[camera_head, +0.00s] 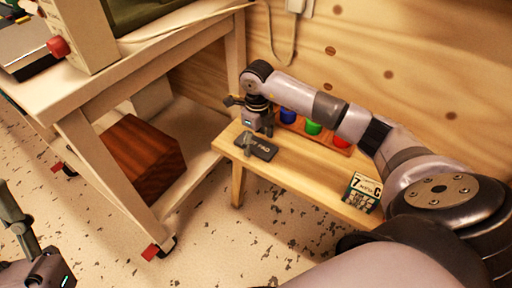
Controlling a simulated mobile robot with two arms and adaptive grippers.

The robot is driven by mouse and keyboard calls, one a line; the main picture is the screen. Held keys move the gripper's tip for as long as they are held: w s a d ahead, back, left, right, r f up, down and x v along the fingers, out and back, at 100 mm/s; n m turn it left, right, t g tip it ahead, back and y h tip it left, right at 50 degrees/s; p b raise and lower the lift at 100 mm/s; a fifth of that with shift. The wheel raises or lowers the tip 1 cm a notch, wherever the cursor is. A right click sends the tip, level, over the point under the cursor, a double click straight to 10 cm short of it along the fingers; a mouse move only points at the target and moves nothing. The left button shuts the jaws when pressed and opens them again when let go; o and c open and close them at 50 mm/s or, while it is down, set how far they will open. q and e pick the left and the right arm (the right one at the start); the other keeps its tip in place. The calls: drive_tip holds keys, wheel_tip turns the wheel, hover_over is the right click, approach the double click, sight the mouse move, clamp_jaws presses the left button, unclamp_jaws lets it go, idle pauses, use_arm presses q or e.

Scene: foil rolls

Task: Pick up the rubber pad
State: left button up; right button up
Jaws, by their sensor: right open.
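The rubber pad (262,150) is a dark, flat pad with pale lettering. It lies on the left part of a narrow wooden bench (310,180). My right gripper (257,141) points down over the pad, open, with its fingers at the pad; whether they touch it is unclear. The gripper hides part of the pad's lettering. My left gripper (16,222) is only partly in view at the lower left edge, away from the bench; its opening cannot be made out.
Blue (287,115), green (313,127) and red (340,141) items stand behind the pad by the wooden wall. A workbench (120,75) with a brown box (143,157) beneath is left. Speckled floor lies in front.

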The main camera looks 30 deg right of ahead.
drive_tip(key=shift+f, duration=0.25)
drive_tip(key=shift+c, duration=0.4)
drive_tip(key=c, duration=1.2)
